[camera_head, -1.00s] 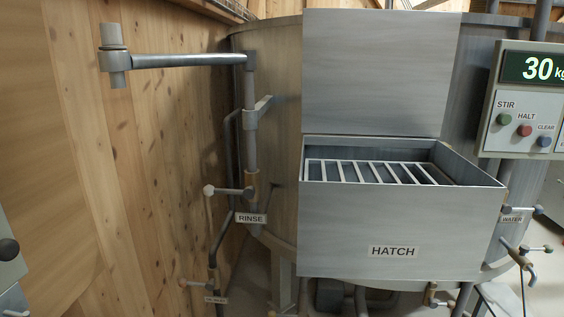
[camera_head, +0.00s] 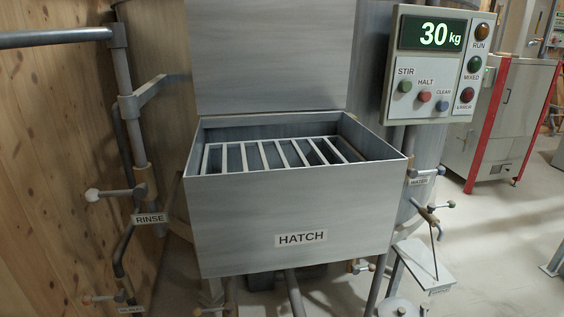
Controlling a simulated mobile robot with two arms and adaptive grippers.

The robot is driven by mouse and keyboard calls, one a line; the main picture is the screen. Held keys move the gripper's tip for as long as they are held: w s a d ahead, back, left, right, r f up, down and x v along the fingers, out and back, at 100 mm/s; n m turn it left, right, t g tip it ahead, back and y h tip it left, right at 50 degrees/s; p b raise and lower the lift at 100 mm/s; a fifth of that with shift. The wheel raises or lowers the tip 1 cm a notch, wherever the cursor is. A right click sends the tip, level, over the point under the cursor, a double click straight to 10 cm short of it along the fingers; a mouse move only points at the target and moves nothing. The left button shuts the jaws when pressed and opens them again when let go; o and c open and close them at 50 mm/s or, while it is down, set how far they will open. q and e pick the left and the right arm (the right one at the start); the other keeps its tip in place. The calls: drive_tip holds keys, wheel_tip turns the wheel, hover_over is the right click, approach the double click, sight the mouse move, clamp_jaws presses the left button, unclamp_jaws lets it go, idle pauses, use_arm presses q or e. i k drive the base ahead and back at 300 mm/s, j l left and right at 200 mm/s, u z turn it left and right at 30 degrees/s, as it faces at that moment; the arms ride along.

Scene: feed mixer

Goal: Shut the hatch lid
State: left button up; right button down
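The hatch (camera_head: 290,215) is a grey metal box on the front of the mixer, labelled HATCH. Its lid (camera_head: 270,60) is a flat grey panel standing upright at the back of the box, so the hatch is open. The lid's top edge is cut off by the top of the picture. A grate of pale bars (camera_head: 275,153) lies across the opening. Neither of my grippers shows in the head view.
A control panel (camera_head: 435,68) reading 30 kg stands right of the lid. Rinse pipes and a valve handle (camera_head: 115,192) are on the left, by a wooden wall (camera_head: 55,170). A WATER valve (camera_head: 430,175) is right of the box. Open floor (camera_head: 490,240) lies to the right.

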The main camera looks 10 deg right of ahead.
sight(247, 55)
drive_tip(key=i+l+z, duration=0.1)
drive_tip(key=i+l, duration=0.45)
drive_tip(key=i+j+z, duration=0.15)
drive_tip(key=z, duration=0.25)
drive_tip(key=i, duration=0.1)
